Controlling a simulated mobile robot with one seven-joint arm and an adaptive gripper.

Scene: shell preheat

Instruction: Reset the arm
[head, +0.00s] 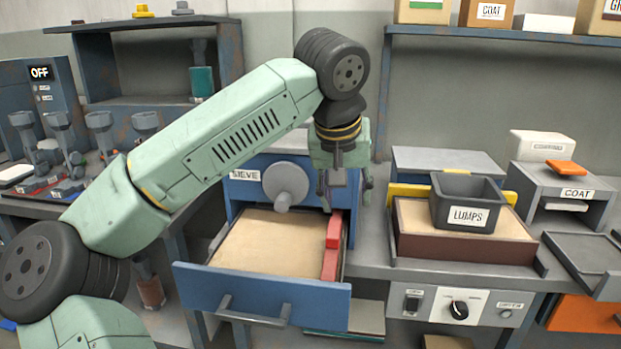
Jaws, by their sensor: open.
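My arm reaches from the lower left, up and over to the middle. My gripper (345,200) points down with its jaws apart, above the back right part of an open drawer. Nothing shows between the fingers. The drawer (262,291) belongs to the blue SIEVE unit (245,165) and is pulled out toward me, with a flat sandy bed (268,243) inside. A red block (332,245) lies along the drawer's right side, below the gripper. Whether the fingers touch anything there is hard to tell.
Right of the drawer, a grey LUMPS bin (467,203) stands on a sand-filled tray (415,245). A COAT stand (565,182) holds an orange piece (565,167). A control panel (455,306) with a knob is below. An OFF display (40,72) and several grey fixtures are at left.

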